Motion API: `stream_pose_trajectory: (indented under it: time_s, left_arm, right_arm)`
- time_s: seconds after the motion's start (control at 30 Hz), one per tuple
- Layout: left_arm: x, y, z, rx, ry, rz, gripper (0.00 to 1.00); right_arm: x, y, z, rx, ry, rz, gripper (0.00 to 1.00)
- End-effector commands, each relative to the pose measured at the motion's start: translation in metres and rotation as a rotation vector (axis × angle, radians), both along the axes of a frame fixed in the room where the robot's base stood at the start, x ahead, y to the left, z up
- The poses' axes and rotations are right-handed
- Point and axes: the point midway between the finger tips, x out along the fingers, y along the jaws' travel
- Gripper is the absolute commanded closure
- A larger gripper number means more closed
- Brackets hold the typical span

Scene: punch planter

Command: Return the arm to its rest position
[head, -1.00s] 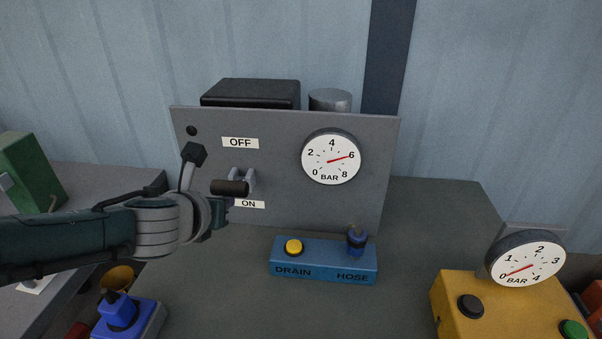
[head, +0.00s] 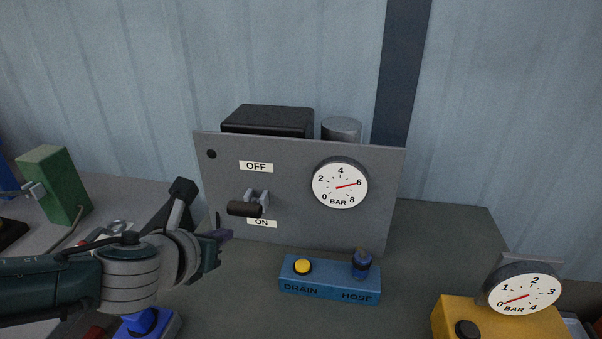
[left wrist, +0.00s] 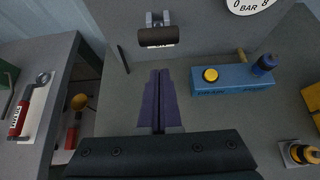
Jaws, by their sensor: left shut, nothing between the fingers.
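My left gripper (head: 222,235) is in front of the lower left of the grey panel (head: 290,215), apart from the switch. In the left wrist view its two purple fingers (left wrist: 159,98) are together with nothing between them. The switch lever with a dark handle (head: 245,209) is tilted down by the ON label (head: 262,223); the OFF label (head: 256,166) is above. The panel gauge (head: 340,183) reads close to 6 bar. My right gripper is not in view.
A blue block (head: 330,283) with a yellow DRAIN button and a blue HOSE fitting sits before the panel. A yellow box (head: 490,322) with a gauge near 0 stands at right. A green box (head: 56,185) is at left. A red-handled tool (left wrist: 22,112) lies on the left table.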

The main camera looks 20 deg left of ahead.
Motion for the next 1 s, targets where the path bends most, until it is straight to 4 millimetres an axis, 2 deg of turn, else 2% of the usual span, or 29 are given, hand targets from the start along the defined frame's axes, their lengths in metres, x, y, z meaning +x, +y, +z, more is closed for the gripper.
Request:
stream_pose_trajectory:
  time_s: [0.03, 0.2, 0.77, 0.87, 0.97, 1.0]
  left_arm:
    - [-0.004, -0.001, 0.007, 0.001, 0.000, -0.001, 1.00]
    - [-0.010, -0.002, 0.013, 0.000, 0.002, 0.001, 1.00]
    - [-0.013, -0.007, 0.012, -0.028, -0.001, 0.018, 1.00]
    - [-0.024, -0.025, 0.011, -0.188, -0.015, 0.131, 1.00]
    - [-0.050, -0.055, 0.014, -0.509, -0.030, 0.388, 1.00]
    - [-0.065, -0.066, 0.017, -0.666, -0.031, 0.533, 1.00]
  right_arm:
    - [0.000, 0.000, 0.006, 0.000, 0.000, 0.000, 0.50]
    - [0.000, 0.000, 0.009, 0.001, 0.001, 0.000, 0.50]
    - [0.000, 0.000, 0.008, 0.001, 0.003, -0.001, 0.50]
    - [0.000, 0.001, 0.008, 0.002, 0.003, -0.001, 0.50]
    - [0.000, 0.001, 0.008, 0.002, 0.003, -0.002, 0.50]
    - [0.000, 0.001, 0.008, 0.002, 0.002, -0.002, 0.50]
